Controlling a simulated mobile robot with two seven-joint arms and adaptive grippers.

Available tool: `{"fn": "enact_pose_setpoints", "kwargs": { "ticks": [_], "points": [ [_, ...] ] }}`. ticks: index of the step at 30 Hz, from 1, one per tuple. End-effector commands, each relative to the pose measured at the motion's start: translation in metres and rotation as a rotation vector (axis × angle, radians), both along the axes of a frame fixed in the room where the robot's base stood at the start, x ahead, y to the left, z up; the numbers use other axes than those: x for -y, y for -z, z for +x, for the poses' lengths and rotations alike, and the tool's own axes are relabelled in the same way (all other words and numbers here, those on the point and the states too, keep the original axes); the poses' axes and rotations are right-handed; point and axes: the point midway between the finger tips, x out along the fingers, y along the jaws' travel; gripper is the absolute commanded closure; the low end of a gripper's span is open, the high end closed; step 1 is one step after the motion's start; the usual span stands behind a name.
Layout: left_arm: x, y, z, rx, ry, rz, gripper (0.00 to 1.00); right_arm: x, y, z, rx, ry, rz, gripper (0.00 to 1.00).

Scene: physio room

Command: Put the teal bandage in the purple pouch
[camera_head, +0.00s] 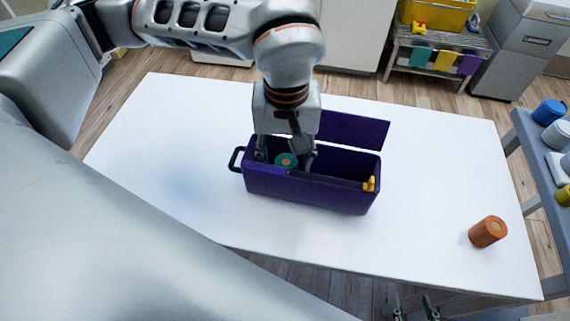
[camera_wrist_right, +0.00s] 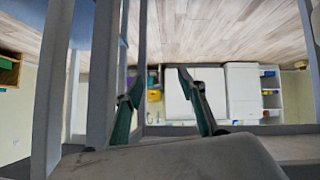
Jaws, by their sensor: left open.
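The purple pouch (camera_head: 300,192) is a box-like container with a raised lid (camera_head: 352,131) behind it and a black handle at its left end. The teal bandage (camera_head: 287,160) is a small roll with a tan centre, inside the pouch's left part. My left gripper (camera_head: 286,160) reaches down into the pouch from above, with its fingers apart on either side of the bandage. The gripper and the front wall partly hide the bandage, and I cannot tell whether a finger touches it. My right gripper (camera_head: 416,304) is low at the table's front edge; its fingers are apart and empty in the right wrist view (camera_wrist_right: 160,78).
A yellow piece (camera_head: 370,184) is at the pouch's right end. A grey side shelf (camera_head: 540,165) with blue, white and yellow items stands beyond the right edge. The table's left side is clear.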

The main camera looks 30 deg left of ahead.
Motion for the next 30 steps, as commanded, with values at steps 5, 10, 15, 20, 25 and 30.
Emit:
{"fn": "enact_pose_setpoints", "kwargs": {
  "ticks": [5, 10, 15, 20, 25, 30],
  "points": [
    [0.000, -0.044, 0.002, 0.011, 0.000, -0.001, 0.53, 0.001, -0.002, 0.000, -0.002, 0.006, 0.000, 0.60],
    [0.000, -0.073, 0.001, 0.008, 0.000, 0.000, 0.53, 0.001, -0.007, 0.003, 0.005, 0.009, 0.005, 0.60],
    [0.000, -0.090, 0.001, 0.004, 0.000, 0.000, 0.53, 0.001, -0.008, 0.003, 0.006, 0.009, 0.008, 0.60],
    [0.000, -0.094, 0.001, 0.003, 0.000, -0.001, 0.53, 0.001, -0.006, 0.001, 0.001, 0.008, 0.007, 0.60],
    [0.000, -0.094, 0.000, 0.002, 0.001, -0.001, 0.53, 0.001, -0.006, 0.001, 0.000, 0.007, 0.006, 0.60],
    [0.000, -0.094, 0.000, 0.002, 0.001, -0.001, 0.53, 0.001, -0.006, 0.001, 0.001, 0.005, 0.005, 0.60]
  ]
}}
